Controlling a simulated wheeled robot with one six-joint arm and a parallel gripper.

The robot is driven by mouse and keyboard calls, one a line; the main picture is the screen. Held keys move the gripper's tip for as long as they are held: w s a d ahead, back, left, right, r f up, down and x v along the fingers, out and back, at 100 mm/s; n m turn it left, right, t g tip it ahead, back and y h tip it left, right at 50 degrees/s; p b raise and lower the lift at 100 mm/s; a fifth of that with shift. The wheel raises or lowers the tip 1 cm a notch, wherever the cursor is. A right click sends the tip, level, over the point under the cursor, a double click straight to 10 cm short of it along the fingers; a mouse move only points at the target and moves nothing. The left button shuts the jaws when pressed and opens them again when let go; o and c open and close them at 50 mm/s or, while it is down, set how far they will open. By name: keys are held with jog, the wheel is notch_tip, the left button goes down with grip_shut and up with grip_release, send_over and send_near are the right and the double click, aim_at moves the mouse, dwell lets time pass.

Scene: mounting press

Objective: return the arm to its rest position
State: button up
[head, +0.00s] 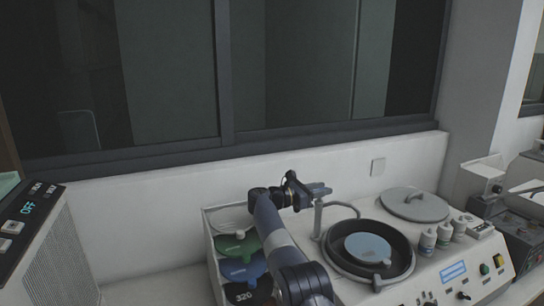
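My arm (277,232) reaches up from the bottom of the head view, over the left part of a white grinding and polishing machine. Its wrist bends to the right near the back wall. My gripper (322,190) is at the far end, close to the machine's upright water spout (318,218). The fingers are too small and dark to tell whether they are open or shut. I see nothing clearly held. Whether the gripper touches the spout cannot be told.
The machine's round bowl (399,262) holds a light blue disc (368,248). A grey lid (414,206) and several small bottles (444,232) stand right of it. Coloured discs (243,268) fill a rack at left. A device with a display (27,208) stands far left.

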jog(key=b+v, duration=0.3)
jog(key=v, duration=0.7)
jog(key=p+x, duration=0.3)
jog(key=x, duration=0.7)
jog(key=shift+d+r+p, duration=0.15)
jog(key=shift+r+p, duration=0.05)
jog(key=shift+p, duration=0.1)
jog(key=shift+w+f+b, duration=0.1)
jog(key=shift+f+b, duration=0.15)
jog(key=shift+b, duration=0.1)
jog(key=shift+a+t, duration=0.2)
jog(key=shift+t, duration=0.1)
jog(key=shift+n+b, duration=0.3)
jog(key=shift+n+t+y+b, duration=0.4)
jog(key=shift+n+t+y, duration=0.2)
jog(key=shift+t, duration=0.3)
jog(key=shift+n+t+y+b, duration=0.4)
jog(key=shift+n+t+y, duration=0.25)
jog(key=shift+t, duration=0.25)
jog(key=shift+d+r+n+t+y, duration=0.1)
jog(key=shift+n+t+y, duration=1.25)
jog(key=shift+t, duration=0.15)
jog(key=shift+y, duration=0.3)
